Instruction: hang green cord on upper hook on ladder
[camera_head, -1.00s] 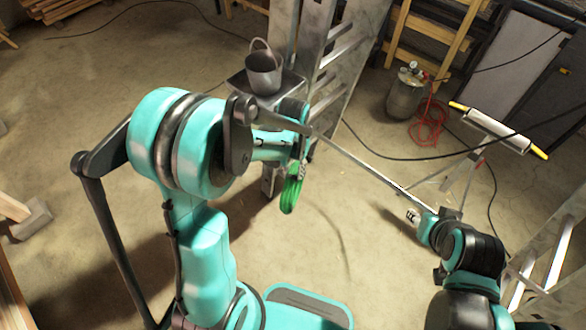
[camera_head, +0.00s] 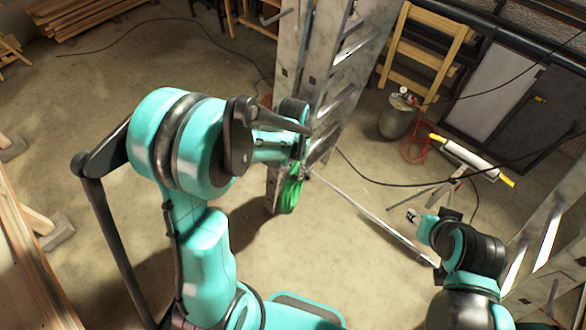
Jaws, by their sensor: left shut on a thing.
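The green cord (camera_head: 290,193) is a bunched coil that hangs down below my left gripper (camera_head: 301,172), which is shut on it. My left arm hides part of the area above the cord. The metal ladder (camera_head: 322,60) stands just behind, and the cord overlaps its lower part in the picture; I cannot tell whether they touch. A small grey bracket or hook (camera_head: 274,17) sticks out at the ladder's upper left, above and apart from the cord. My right gripper (camera_head: 414,216) is at the right, away from the cord; its fingers are too small to read.
A long thin metal bar (camera_head: 375,217) slants across the floor between both arms. A compressor (camera_head: 398,115) with a red hose stands behind. A roller stand (camera_head: 466,155) and another ladder (camera_head: 548,245) are at the right. Timber (camera_head: 30,262) lies at the left. Open floor surrounds the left arm.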

